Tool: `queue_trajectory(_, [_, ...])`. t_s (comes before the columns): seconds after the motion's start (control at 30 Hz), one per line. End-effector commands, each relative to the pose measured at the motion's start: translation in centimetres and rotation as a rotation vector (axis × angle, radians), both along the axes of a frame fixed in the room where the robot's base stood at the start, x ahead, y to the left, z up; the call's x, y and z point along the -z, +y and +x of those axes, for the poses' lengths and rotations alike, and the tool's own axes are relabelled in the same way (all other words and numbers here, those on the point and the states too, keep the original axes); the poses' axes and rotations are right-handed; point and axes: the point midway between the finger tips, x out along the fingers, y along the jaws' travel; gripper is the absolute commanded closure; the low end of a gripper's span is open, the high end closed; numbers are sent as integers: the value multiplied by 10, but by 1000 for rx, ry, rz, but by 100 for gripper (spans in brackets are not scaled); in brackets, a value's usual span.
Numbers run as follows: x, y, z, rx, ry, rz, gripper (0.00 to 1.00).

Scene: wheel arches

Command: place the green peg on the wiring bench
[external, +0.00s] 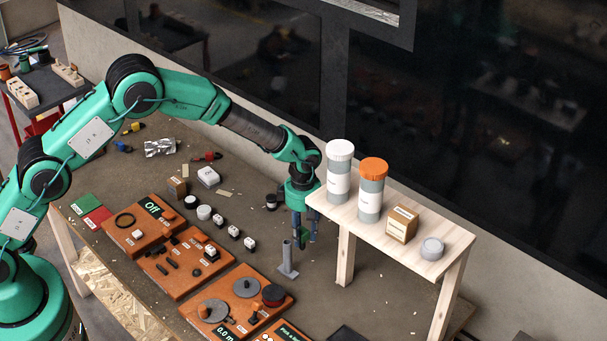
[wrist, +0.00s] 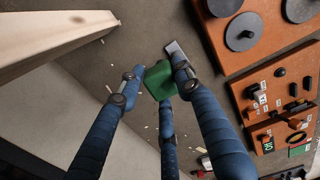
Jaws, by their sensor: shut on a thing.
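The green peg (wrist: 158,82) shows in the wrist view as a green block between the blue fingers of my gripper (wrist: 157,75). My gripper is shut on it. In the external view my gripper (external: 301,232) points down over the brown bench, left of the wooden shelf, and its fingers hide the peg. A grey upright post on a flat plate (external: 288,271) stands just left of the fingertips. A small side table at the far left (external: 42,88) carries sockets and a cable coil. I cannot tell for certain whether it is the wiring bench.
A wooden shelf (external: 335,207) close on the right holds two jars, a small box and a grey lid. Orange boards (external: 183,262) with discs and small parts lie left of the post. Small loose parts lie behind them. A dark wall stands behind.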

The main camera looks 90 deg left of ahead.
Motion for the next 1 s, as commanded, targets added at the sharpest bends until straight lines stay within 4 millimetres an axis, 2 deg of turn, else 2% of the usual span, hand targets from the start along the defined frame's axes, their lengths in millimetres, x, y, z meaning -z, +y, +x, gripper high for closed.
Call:
queue_trajectory(0.77, [2,71,70,0,0,0,100])
queue_trajectory(0.8, [14,69,68,0,4,-2,100])
queue_trajectory(1.0, [52,69,68,0,2,-1,100])
